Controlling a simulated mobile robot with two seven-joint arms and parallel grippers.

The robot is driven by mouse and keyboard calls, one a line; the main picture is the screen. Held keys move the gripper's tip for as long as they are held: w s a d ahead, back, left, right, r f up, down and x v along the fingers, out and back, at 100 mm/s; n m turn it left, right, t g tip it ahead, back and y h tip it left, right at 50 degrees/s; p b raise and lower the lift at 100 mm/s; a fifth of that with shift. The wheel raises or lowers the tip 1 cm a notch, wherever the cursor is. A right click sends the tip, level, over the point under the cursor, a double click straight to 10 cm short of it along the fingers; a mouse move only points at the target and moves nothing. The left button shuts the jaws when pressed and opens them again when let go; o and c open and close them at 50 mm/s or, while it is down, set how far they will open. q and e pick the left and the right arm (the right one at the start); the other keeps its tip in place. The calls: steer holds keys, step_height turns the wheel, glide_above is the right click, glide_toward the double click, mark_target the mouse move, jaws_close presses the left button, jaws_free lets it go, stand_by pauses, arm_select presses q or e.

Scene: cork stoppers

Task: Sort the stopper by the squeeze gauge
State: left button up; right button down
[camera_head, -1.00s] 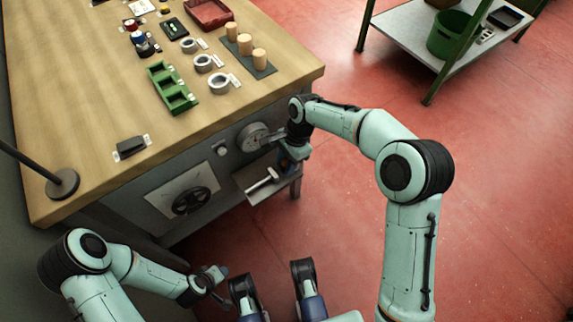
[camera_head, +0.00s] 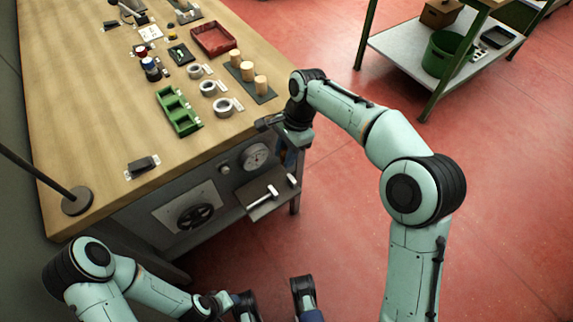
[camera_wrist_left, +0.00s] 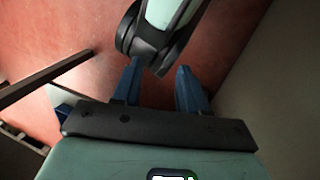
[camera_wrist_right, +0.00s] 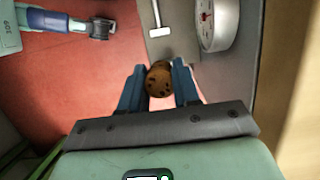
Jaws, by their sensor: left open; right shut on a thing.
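My right gripper (camera_wrist_right: 160,88) is shut on a brown cork stopper (camera_wrist_right: 158,80) with dark specks, seen end-on between the blue fingers in the right wrist view. In the head view this gripper (camera_head: 288,157) points down by the bench's front right corner, and the stopper cannot be made out there. The round dial gauge (camera_head: 255,156) is on the bench front, just left of the gripper. It also shows in the right wrist view (camera_wrist_right: 217,20), apart from the stopper. My left gripper (camera_wrist_left: 160,80) is open and empty, low before the bench.
A small shelf (camera_head: 262,208) under the dial holds white T-shaped pieces. On the bench (camera_head: 85,130) are a green compartment tray (camera_head: 179,110), a red tray (camera_head: 214,40), grey rings (camera_head: 223,107) with labels, and three pale cylinders (camera_head: 260,85) on a dark mat. A lamp base (camera_head: 77,200) stands left.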

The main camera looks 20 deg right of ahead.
mark_target(282, 155)
arm_select(q)
steer(key=shift+s+d+r+g+p, duration=0.2)
steer(key=shift+s+d+r+p, duration=0.1)
steer(key=shift+s+r, duration=0.25)
steer(key=shift+s+d+r+g+p, duration=0.25)
steer(key=shift+s+r, duration=0.1)
steer(key=shift+s, duration=0.25)
arm_select(e)
step_height(282, 155, up, 5)
steer(key=shift+r, duration=0.1)
arm_select(q)
steer(key=shift+r, duration=0.1)
